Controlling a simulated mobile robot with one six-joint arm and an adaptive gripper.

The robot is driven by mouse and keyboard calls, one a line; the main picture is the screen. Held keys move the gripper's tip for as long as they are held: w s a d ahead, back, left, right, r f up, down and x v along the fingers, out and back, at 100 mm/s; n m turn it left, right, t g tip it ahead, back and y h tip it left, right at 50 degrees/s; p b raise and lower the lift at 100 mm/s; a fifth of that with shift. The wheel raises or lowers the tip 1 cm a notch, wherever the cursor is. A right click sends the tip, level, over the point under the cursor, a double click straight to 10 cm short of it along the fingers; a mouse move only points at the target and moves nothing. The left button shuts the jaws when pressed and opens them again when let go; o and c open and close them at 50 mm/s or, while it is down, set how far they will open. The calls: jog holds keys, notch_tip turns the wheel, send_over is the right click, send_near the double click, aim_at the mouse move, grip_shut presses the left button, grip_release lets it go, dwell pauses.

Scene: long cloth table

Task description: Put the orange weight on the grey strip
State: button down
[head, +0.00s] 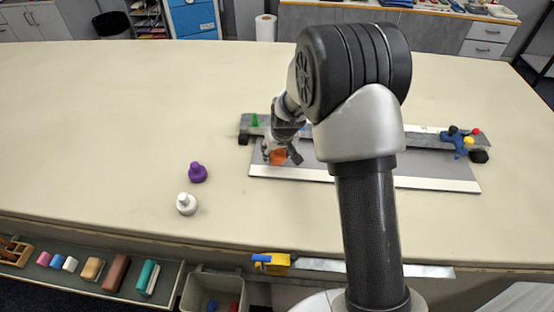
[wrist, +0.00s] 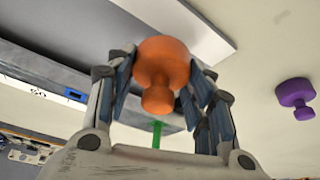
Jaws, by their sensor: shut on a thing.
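The orange weight (head: 278,157) is between the fingers of my gripper (head: 281,152), which is shut on it. In the wrist view the weight (wrist: 162,62) shows its round wide end and narrower knob between the fingertips. A long grey strip (head: 420,140) runs left to right, with dark blocks near both ends. A green peg (head: 255,120) stands near its left end. In the head view my gripper is just in front of the strip's left part, over a grey board. My arm hides the strip's middle. The gap between weight and board is unclear.
The grey board (head: 300,168) has a white front edge. A blue piece (head: 459,142) with coloured balls sits at the strip's right end. A purple weight (head: 197,172) and a white weight (head: 186,203) stand left on the table. The far left table is clear.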

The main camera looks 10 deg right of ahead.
aim_at(278, 155)
jog(key=shift+f+b, duration=0.4)
jog(key=shift+f, duration=1.3)
jog(key=shift+f, duration=0.15)
jog(key=c, duration=0.8)
grip_release()
jog(key=shift+o, duration=0.2)
